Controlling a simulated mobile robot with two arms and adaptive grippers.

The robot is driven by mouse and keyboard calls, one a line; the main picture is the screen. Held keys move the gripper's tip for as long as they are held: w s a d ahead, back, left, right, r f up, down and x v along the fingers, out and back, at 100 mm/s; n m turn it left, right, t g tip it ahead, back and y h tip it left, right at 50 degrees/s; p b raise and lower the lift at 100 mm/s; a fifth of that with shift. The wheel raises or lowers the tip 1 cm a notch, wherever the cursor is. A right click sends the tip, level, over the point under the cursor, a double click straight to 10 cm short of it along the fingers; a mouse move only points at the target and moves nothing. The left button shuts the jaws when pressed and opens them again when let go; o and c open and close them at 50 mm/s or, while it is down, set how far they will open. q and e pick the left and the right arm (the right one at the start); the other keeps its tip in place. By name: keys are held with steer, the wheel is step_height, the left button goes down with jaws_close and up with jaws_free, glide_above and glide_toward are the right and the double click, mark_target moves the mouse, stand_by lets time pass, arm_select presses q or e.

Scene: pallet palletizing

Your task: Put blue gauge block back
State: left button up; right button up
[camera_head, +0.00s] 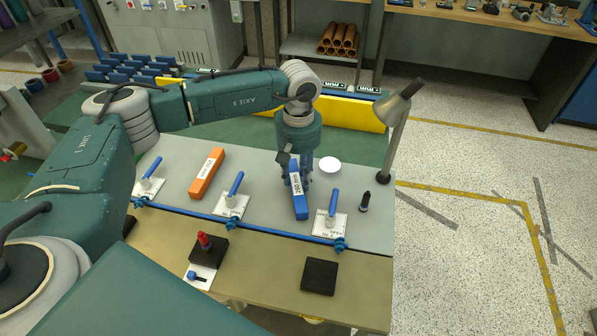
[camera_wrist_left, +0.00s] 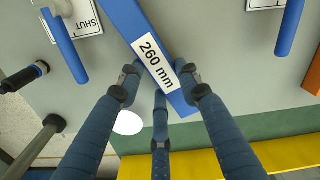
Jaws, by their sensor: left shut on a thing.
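The blue gauge block (camera_head: 299,205) has a white label and lies lengthwise toward the front at the right part of the grey bench top (camera_head: 262,190). In the left wrist view the blue block (camera_wrist_left: 131,22) carries the label "260 mm". My left gripper (camera_head: 300,170) reaches down from above and is shut on the block's rear end, its fingers on both sides of it. I cannot tell whether the block touches the bench. An orange block (camera_head: 207,174) with a label lies to the left. My right gripper is not in view.
Blue-handled pieces on white plates (camera_head: 232,204) stand along the blue front rail. A desk lamp (camera_head: 391,130), a white disc (camera_head: 330,165) and a small black item (camera_head: 365,201) are at the right. A black pad (camera_head: 319,276) and a red-topped piece (camera_head: 206,243) sit in front.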

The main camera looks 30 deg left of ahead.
mark_target(299, 178)
arm_select(q)
steer(key=shift+f, duration=0.1)
steer(key=shift+f, duration=0.1)
steer(key=o, duration=0.8)
steer(key=shift+f+b, duration=0.1)
steer(key=shift+b, duration=0.2)
steer(key=o, duration=0.4)
steer(key=shift+o, duration=0.2)
steer(key=shift+r, duration=0.4)
step_height(299, 178, up, 12)
steer(key=b, duration=0.4)
steer(key=shift+f, duration=0.15)
